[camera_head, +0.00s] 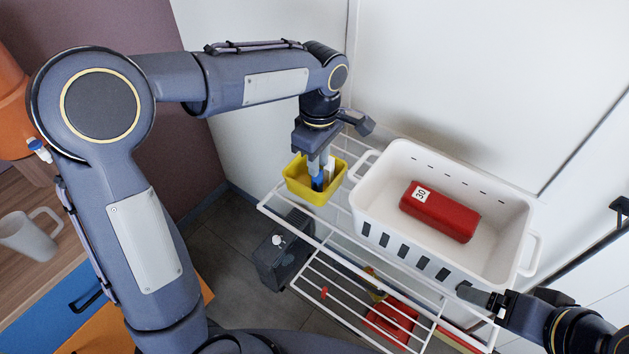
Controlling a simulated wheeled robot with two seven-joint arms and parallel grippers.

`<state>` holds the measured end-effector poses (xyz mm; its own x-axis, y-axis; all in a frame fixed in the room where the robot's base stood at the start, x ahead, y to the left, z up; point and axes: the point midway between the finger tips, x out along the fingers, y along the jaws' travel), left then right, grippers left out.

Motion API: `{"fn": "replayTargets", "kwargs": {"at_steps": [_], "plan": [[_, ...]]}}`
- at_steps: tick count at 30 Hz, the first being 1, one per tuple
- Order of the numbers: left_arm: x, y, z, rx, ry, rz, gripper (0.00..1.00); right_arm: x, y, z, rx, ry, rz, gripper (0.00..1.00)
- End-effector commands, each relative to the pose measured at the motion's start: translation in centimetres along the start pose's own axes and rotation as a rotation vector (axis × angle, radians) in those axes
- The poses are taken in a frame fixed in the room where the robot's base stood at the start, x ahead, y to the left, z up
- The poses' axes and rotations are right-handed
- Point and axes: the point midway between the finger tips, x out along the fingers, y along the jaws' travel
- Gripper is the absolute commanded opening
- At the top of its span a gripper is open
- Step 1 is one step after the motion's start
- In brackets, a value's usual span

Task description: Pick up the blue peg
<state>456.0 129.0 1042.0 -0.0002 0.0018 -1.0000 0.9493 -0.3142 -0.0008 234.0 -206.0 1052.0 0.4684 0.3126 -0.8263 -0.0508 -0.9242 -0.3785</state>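The blue peg (318,182) stands in a small yellow container (298,187) on the left end of the white wire rack. A white piece (331,170) is beside it in the same container. My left gripper (318,168) points down into the container, with its fingertips right at the top of the blue peg. The fingers overlap the peg in this view, so I cannot tell whether they grip it. My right gripper (475,296) is at the lower right, by the front of the white basket, away from the peg; its finger opening is not clear.
A white basket (380,190) holding a red block (440,211) stands right of the yellow container. The wire rack (330,288) has a lower shelf with red items (391,320). A dark box (283,258) is left of the rack. A mug (28,235) sits far left.

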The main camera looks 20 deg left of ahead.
Motion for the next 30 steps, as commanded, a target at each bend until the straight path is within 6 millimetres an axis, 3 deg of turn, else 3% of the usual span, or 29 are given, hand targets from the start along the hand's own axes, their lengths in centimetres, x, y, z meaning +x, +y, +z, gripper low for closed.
{"fn": "replayTargets", "kwargs": {"at_steps": [12,20,25,30], "plan": [[5.3,-0.2,-0.1,0.0,-0.002,-0.002,0.22,-0.9,-0.4,-0.4,0.0,0.0,0.0,0.87],[5.6,-0.2,-0.1,0.001,-0.001,0.001,0.22,-0.8,-0.4,-0.4,0.0,0.0,0.0,0.87],[5.6,-0.2,-0.1,0.001,-0.001,0.001,0.0,-0.8,-0.4,-0.4,0.0,0.0,0.0,0.87],[5.6,-0.2,-0.1,0.001,-0.001,0.001,0.0,-0.8,-0.4,-0.4,0.0,0.0,0.0,0.87]]}}
